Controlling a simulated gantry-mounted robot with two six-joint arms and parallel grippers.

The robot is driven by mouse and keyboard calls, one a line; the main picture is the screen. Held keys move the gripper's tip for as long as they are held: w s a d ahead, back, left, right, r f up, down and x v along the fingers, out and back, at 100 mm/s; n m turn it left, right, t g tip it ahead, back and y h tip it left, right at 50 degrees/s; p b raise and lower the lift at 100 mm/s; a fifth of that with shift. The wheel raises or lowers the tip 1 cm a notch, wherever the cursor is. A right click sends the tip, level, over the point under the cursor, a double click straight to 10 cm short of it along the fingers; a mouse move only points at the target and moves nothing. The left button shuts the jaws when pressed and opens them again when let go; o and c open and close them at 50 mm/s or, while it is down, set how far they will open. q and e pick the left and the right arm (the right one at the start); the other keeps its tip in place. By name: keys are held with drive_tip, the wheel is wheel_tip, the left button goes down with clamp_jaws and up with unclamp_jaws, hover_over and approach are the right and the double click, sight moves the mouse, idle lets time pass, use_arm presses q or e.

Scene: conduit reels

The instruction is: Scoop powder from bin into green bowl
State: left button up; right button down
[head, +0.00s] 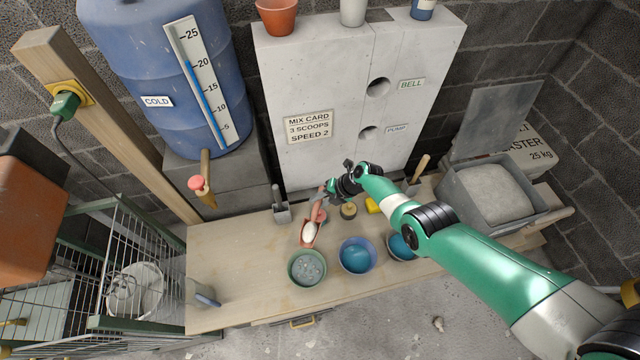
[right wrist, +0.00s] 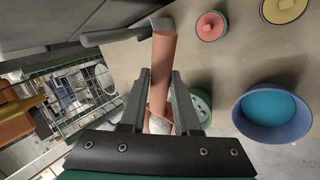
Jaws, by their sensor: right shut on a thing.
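My right gripper (head: 328,190) is shut on the handle of a reddish-brown scoop (head: 304,240). The scoop holds a heap of white powder (head: 311,231) and is just behind the green bowl (head: 291,272), above the bench. In the right wrist view the scoop's handle (right wrist: 163,65) passes between my fingers, and the powder (right wrist: 158,126) shows below. The green bowl (right wrist: 203,108) is partly hidden there by a finger. Its contents look grey and speckled. The grey bin (head: 460,200) at the right is open and holds pale powder. My left gripper is not in view.
A blue bowl (head: 357,256) with blue liquid stands right of the green bowl, with another (head: 401,246) partly behind my right arm. A grey holder (head: 282,212) stands behind. The wire cage (head: 95,285) is at the left. The left bench top (head: 235,262) is mostly clear.

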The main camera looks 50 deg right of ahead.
drive_tip(key=s+a+f, duration=0.2)
drive_tip(key=shift+a+f, duration=0.15)
drive_tip(key=shift+f, duration=0.25)
